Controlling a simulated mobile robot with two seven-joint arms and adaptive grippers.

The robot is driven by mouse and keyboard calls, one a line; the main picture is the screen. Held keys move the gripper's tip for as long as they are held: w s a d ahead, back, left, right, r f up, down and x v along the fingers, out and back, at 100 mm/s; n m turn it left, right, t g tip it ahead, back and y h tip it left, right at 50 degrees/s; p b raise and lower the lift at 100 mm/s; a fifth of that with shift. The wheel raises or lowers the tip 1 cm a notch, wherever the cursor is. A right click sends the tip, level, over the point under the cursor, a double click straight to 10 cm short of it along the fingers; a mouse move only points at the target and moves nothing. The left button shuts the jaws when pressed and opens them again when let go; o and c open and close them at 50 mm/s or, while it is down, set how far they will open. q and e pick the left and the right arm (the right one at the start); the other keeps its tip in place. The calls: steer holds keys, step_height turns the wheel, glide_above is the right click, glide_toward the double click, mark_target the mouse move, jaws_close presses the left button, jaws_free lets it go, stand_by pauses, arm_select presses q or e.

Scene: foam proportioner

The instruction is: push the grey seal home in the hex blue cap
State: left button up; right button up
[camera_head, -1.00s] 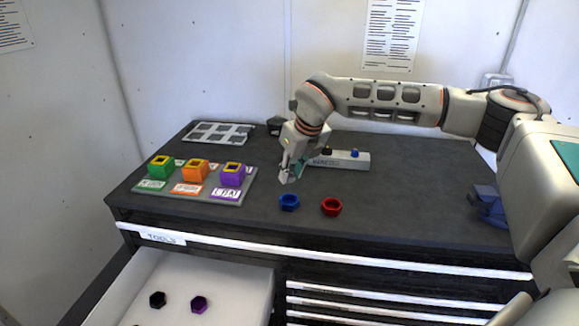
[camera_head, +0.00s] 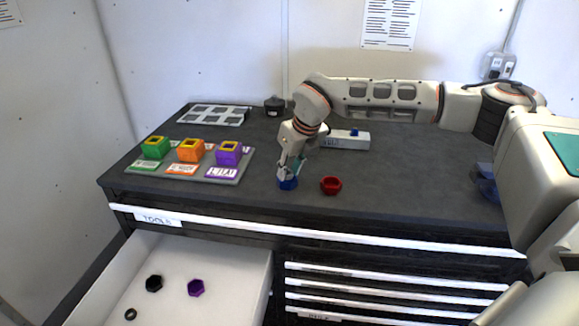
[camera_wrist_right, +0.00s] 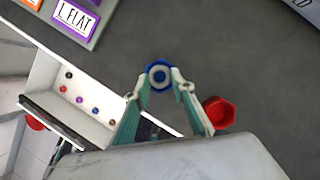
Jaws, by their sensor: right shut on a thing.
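The hex blue cap (camera_head: 288,184) stands on the dark bench top near its front edge. It also shows between the fingertips in the right wrist view (camera_wrist_right: 158,66). The grey seal (camera_wrist_right: 153,80) is a pale ring lined up with the cap, with blue around it and in its middle. My right gripper (camera_head: 289,175) points down at the cap's top, its fingers closed on the seal; it also shows in the wrist view (camera_wrist_right: 160,78). How deep the seal sits in the cap cannot be told. My left gripper is not in view.
A red hex cap (camera_head: 331,186) stands close to the right. A grey board (camera_head: 240,174) with green, orange and purple blocks lies left, and a pale block (camera_head: 345,141) behind. The open drawer (camera_head: 230,258) holds black and purple caps and a dark ring.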

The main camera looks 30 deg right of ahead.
stand_by(0.8)
steer(key=o, duration=0.9)
steer(key=shift+c, duration=0.2)
steer(key=shift+o, duration=0.3)
steer(key=shift+o, duration=1.3)
steer(key=shift+r+p, duration=2.05)
steer(key=shift+r, duration=0.9)
